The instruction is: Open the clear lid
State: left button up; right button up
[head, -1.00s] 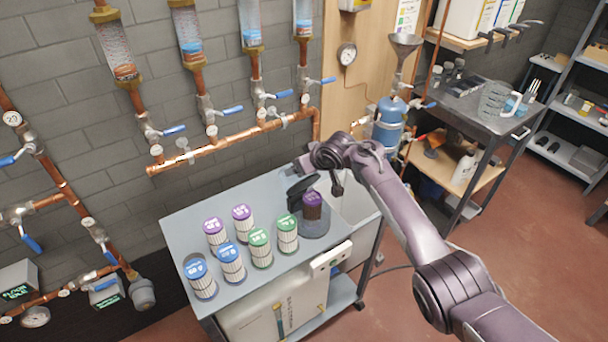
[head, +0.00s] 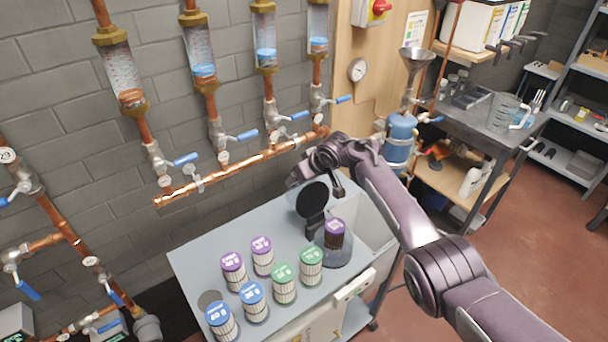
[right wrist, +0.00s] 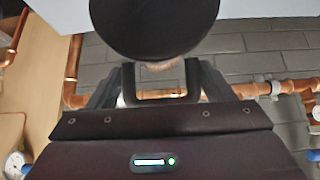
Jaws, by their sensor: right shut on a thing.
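The lid (head: 312,199) looks like a dark round disc, not clear, in the head view. It stands raised and tilted back on its dark hinge post, beside a purple-capped cartridge (head: 334,235) on a round grey base (head: 337,257). My right gripper (head: 298,180) is at the lid's upper rim, shut on it. The fingertips are hard to make out in the head view. In the right wrist view the dark disc (right wrist: 153,25) fills the top middle, right at the fingers (right wrist: 160,80). My left gripper is not in view.
Several purple, blue and green capped filter cartridges, such as a green one (head: 311,265), stand on the grey cart top (head: 215,250) left of the base. Copper pipes with blue-handled valves (head: 245,165) run along the wall behind. A white bin (head: 372,225) sits right of the base.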

jog(key=shift+w+r, duration=0.4)
jog(key=shift+r, duration=0.2)
jog(key=o, duration=1.1)
jog(key=shift+f, duration=0.3)
jog(key=shift+s, duration=0.1)
jog(key=shift+s+d+r, duration=0.2)
jog(key=shift+s+r, duration=0.15)
jog(key=shift+r, duration=0.2)
jog(key=v, duration=0.6)
jog(key=shift+s+d+r, duration=0.1)
